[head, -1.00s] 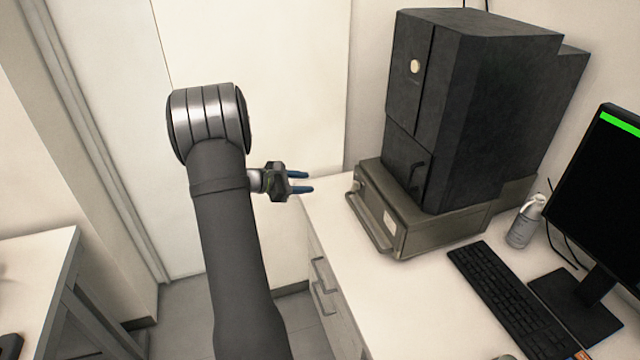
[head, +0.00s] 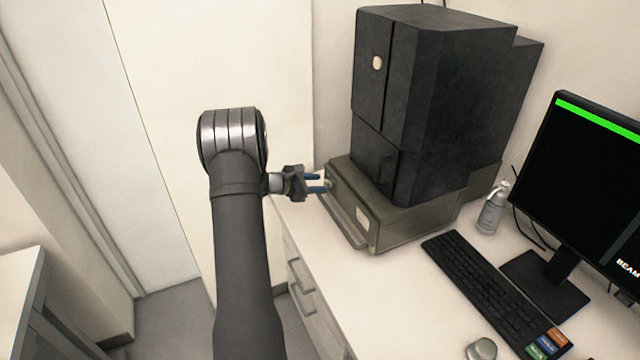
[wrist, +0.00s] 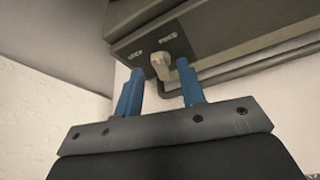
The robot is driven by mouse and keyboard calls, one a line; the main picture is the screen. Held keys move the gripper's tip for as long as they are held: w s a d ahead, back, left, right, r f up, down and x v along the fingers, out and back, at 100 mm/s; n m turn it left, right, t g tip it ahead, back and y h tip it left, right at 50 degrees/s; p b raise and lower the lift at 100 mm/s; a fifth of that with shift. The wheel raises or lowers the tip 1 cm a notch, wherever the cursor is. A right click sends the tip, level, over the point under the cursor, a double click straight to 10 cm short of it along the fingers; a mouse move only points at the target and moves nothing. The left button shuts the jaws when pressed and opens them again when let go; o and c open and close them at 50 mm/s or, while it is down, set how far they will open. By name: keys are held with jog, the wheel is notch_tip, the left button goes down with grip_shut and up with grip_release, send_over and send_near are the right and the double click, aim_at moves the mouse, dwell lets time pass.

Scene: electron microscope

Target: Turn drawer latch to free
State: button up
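The latch leans slightly. My gripper (wrist: 160,92) has its two blue fingers apart, one on each side of the latch in the wrist view, with a wider gap at left. I cannot tell whether either finger touches it. In the head view my gripper (head: 317,183) is at the left end of the grey drawer unit (head: 385,236), hiding part of the latch.
A drawer handle bar (head: 345,222) runs right of the latch. The dark microscope (head: 440,100) stands on the drawer unit. A keyboard (head: 485,290), spray bottle (head: 493,210) and monitor (head: 590,170) are to the right. White desk drawers (head: 300,280) lie below the gripper.

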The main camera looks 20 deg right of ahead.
jog(key=shift+x, duration=0.9)
jog(key=shift+c, duration=0.3)
grip_shut()
jog(key=shift+s+m+t, duration=0.1)
jog(key=shift+m+t, duration=0.2)
jog(key=shift+s+f+m+t+h, duration=0.2)
jog(key=shift+m+t, duration=0.3)
jog(key=shift+m, duration=0.4)
jog(key=shift+s+f+m+t+h, duration=0.1)
jog(key=shift+s+f+m+t, duration=0.1)
jog(key=shift+m+t, duration=0.5)
jog(key=shift+m, duration=0.3)
jog(key=shift+o, duration=0.3)
grip_release()
jog(key=shift+r, duration=0.1)
